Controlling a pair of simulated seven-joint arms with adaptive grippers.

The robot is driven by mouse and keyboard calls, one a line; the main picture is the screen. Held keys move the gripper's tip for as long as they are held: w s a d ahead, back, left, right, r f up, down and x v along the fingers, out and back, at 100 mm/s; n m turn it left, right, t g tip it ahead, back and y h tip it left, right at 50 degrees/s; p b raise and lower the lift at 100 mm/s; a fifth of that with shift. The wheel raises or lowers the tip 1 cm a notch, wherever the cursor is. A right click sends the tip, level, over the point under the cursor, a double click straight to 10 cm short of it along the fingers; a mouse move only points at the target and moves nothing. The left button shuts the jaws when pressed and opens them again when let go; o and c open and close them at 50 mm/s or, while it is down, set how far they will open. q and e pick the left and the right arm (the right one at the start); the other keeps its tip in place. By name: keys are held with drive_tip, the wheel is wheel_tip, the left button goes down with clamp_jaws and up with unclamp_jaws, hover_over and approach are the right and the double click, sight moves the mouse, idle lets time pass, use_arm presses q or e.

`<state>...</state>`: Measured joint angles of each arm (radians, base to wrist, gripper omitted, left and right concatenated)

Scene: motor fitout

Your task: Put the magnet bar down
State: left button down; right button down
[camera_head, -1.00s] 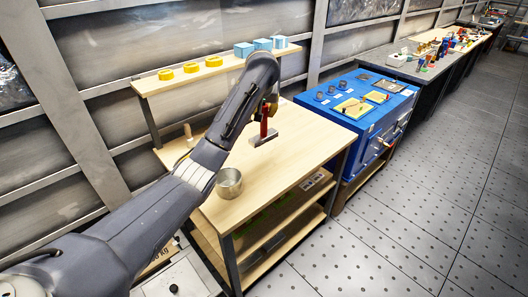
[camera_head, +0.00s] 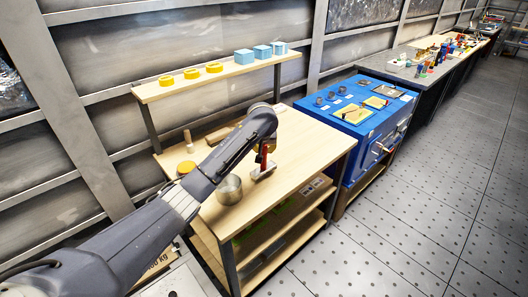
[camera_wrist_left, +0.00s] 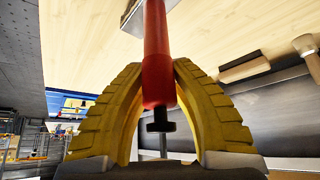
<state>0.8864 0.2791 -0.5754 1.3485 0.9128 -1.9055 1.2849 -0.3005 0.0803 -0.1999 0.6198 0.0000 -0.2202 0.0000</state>
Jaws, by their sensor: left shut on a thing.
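The magnet bar has a red handle (camera_head: 265,157) and a grey metal bar (camera_head: 262,172) at its lower end. It is over the wooden workbench (camera_head: 310,140), close to its top, beside a metal cup (camera_head: 229,190). I cannot tell whether the bar touches the wood. My left gripper (camera_head: 265,147) is shut on the red handle. In the left wrist view the yellow fingers (camera_wrist_left: 160,80) close around the red handle (camera_wrist_left: 157,50), and part of the grey bar (camera_wrist_left: 135,18) shows at the top edge. My right gripper is not in view.
A raised shelf (camera_head: 222,77) carries yellow rings and blue blocks. A yellow round item (camera_head: 186,167) and a wooden-handled tool (camera_head: 220,134) lie at the bench's back. A blue cabinet (camera_head: 350,115) stands beyond. Bare wood lies right of the bar.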

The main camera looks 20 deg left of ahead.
use_arm(q)
drive_tip(key=shift+f, duration=1.1)
drive_tip(key=c, duration=1.2)
unclamp_jaws()
drive_tip(key=shift+f, duration=0.1)
drive_tip(key=shift+r, duration=0.2)
drive_tip(key=v, duration=1.2)
